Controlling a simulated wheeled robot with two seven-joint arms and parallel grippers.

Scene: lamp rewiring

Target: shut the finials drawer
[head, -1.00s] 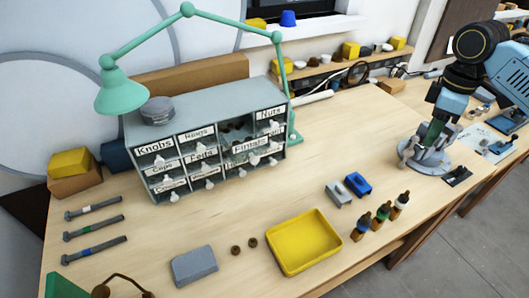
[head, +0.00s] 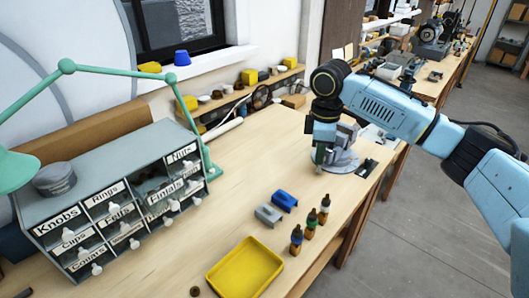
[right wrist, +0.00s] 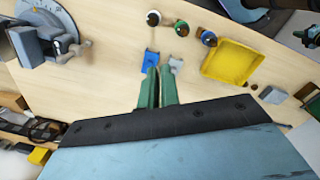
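The grey drawer cabinet (head: 112,170) stands at the left of the bench in the head view. Its finials drawer (head: 165,190), in the upper right part of the front, sticks out. Dark contents show behind its label. The drawers around it look closed. My right gripper (head: 321,154) hangs over the bench well to the right of the cabinet, apart from the drawer. In the right wrist view its green fingers (right wrist: 159,78) lie close together with nothing between them. My left gripper is not in view.
A green lamp arm (head: 130,70) arches over the cabinet. A yellow tray (head: 245,267), grey and blue blocks (head: 284,202) and small bottles (head: 311,224) sit toward the front. A grey vise (head: 345,155) stands behind the right gripper. Bench between cabinet and blocks is clear.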

